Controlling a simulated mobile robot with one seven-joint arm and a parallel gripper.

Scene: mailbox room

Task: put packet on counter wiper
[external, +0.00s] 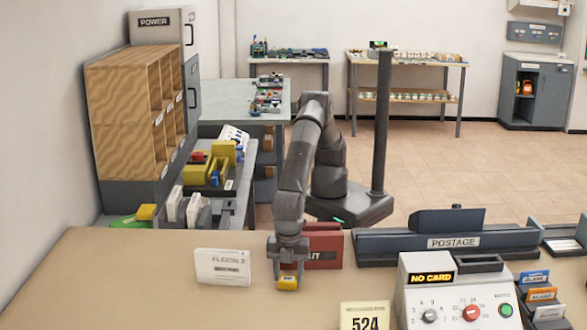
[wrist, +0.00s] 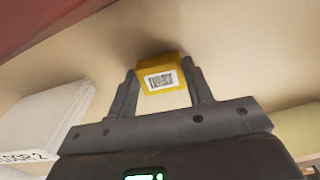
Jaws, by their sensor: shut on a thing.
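A small yellow block-like packet (external: 288,284) with a white barcode label is held between the fingers of my gripper (external: 287,268), low over the tan counter. In the wrist view the packet (wrist: 163,87) sits between the two fingertips (wrist: 160,72), its label facing the camera. I cannot tell whether it touches the counter. No thing is clearly marked as the counter wiper. A flat green item (external: 130,222) with a yellow block (external: 146,212) on or against it lies at the counter's far left edge; I cannot tell if it is the wiper.
A white floor sign (external: 222,267) stands left of my gripper. A dark red tray-like box (external: 322,247) is close behind it. The postage rack (external: 450,242), a control box (external: 455,290) and a 524 card (external: 364,316) are to the right. The counter's left front (external: 120,285) is clear.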

